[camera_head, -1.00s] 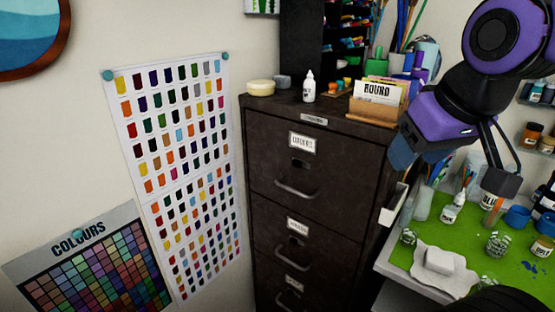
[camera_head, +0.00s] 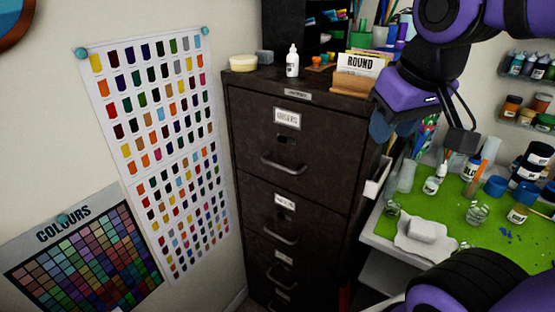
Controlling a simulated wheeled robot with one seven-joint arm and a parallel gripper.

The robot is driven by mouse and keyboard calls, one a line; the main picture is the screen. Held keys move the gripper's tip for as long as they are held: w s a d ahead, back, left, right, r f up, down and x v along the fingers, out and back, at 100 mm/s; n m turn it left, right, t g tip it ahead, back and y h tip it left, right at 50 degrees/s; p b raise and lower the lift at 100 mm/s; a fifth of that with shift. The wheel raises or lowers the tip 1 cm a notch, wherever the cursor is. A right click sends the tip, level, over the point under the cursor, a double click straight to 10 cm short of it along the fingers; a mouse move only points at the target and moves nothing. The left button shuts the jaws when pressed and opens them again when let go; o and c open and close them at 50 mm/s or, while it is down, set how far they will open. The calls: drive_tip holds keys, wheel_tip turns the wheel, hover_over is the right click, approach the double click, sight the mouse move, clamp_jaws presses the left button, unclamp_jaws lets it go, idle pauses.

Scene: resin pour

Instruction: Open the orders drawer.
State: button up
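The dark metal filing cabinet (camera_head: 335,180) stands against the wall in the middle of the head view. Its top drawer (camera_head: 325,143) has a white label (camera_head: 287,118) that seems to read ORDERS. That drawer is closed, flush with the cabinet front. A curved bar handle (camera_head: 283,165) is below the label, with a small dark latch (camera_head: 286,140) between them. My gripper (camera_head: 422,134) hangs to the right of the cabinet, in front of the green bench. Its two fingers are spread apart with nothing between them, and it is apart from the handle.
Lower closed drawers have handles such as this one (camera_head: 281,236). On the cabinet top stand a white bottle (camera_head: 292,62), a round tub (camera_head: 243,62) and a ROUND card box (camera_head: 357,83). The green work mat (camera_head: 453,215) at right holds bottles and jars. Floor space before the cabinet is mostly out of view.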

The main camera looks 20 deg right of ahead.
drive_tip(key=w+f+g+h, duration=0.3)
drive_tip(key=w+f+h, duration=0.1)
drive_tip(key=w+f, duration=0.25)
drive_tip(key=n+t+h, duration=0.7)
drive_tip(key=t+h, duration=0.1)
approach(277, 166)
drive_tip(key=x, duration=1)
drive_tip(key=shift+w+f, duration=0.2)
drive_tip(key=shift+c, duration=0.4)
clamp_jaws()
